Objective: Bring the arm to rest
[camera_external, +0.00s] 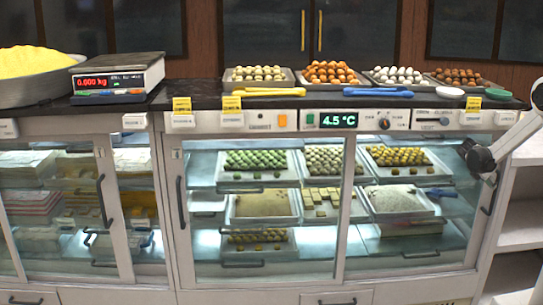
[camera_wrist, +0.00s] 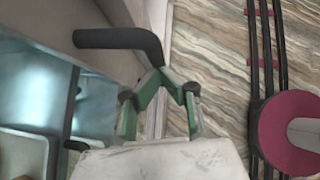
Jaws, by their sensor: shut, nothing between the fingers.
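My gripper (camera_wrist: 160,78) shows in the wrist view with its green and grey fingers angled together at the tips, shut and with nothing between them. It is just below a dark bent door handle (camera_wrist: 120,40) in that picture; I cannot tell whether they touch. In the external view, my pale arm reaches in from the right edge, in front of the right end of the glass display counter (camera_external: 265,270). My gripper cannot be made out clearly there.
Sweets trays (camera_external: 330,87), a scale (camera_external: 118,75) and a yellow-filled bowl (camera_external: 30,75) stand on the countertop. Yellow tongs (camera_external: 270,92) and blue tongs (camera_external: 378,94) lie in front. White shelves (camera_external: 520,220) are at right. Marbled floor (camera_wrist: 205,50) shows beside the counter.

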